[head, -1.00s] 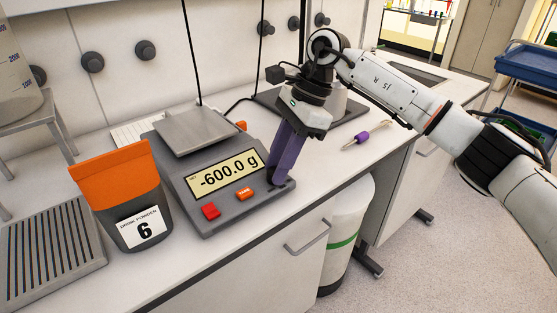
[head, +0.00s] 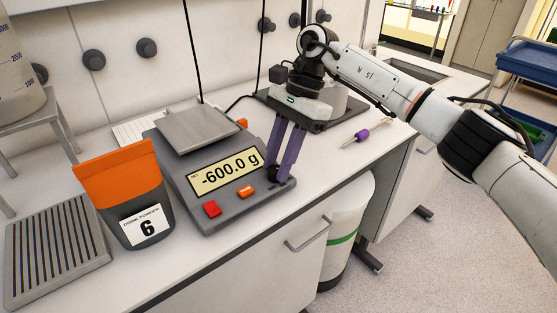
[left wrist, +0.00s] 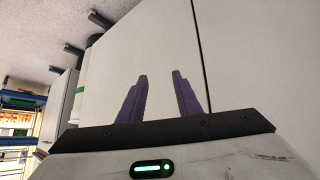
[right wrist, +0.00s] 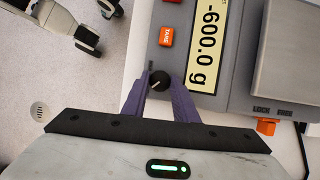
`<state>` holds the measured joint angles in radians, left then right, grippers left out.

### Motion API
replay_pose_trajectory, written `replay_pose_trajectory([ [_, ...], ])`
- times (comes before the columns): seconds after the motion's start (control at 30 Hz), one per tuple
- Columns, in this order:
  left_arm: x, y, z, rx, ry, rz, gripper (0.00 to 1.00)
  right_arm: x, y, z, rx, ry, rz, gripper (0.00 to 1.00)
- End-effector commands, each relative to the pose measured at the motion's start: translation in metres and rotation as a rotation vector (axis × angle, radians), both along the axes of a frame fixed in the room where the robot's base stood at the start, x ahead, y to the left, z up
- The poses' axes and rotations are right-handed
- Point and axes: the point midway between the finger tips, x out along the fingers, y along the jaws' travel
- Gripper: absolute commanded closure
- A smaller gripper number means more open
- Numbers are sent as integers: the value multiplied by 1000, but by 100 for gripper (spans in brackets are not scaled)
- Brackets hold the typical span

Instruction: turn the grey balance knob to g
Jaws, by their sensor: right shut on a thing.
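The balance (head: 215,200) stands on the bench with its display (head: 227,173) reading "-600.0 g". Its dark grey knob (right wrist: 160,80), with a pale pointer line, sits right of the display at the balance's front corner. My right gripper (head: 279,176) points down at that corner. In the right wrist view, its purple fingers (right wrist: 160,88) are shut on the knob, one on each side. The pointer line slants down-left in that view. Markings around the knob are not readable. My left gripper (left wrist: 159,74) is open and empty, facing a pale cabinet front; it is outside the head view.
An orange-topped pouch labelled 6 (head: 125,205) stands left of the balance. A red button (head: 212,209) and an orange TARE button (head: 247,191) are on its front. A purple-handled tool (head: 362,135) lies on the bench to the right, near a dark-based device (head: 340,110).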

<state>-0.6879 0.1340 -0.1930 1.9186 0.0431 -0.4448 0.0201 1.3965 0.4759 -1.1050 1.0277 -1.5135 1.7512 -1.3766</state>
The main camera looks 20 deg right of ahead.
Motion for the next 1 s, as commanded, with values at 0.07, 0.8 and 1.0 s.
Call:
replay_pose_trajectory([
  [0.07,0,0,0,1,0,-1,69,0,0,1,0,-2,1,96],
  [0.8,1,-1,-2,0,-3,-2,69,6,-13,36,1,-5,-2,55],
  [1.0,2,-1,0,0,-4,-3,69,11,-27,73,1,-5,-2,55],
])
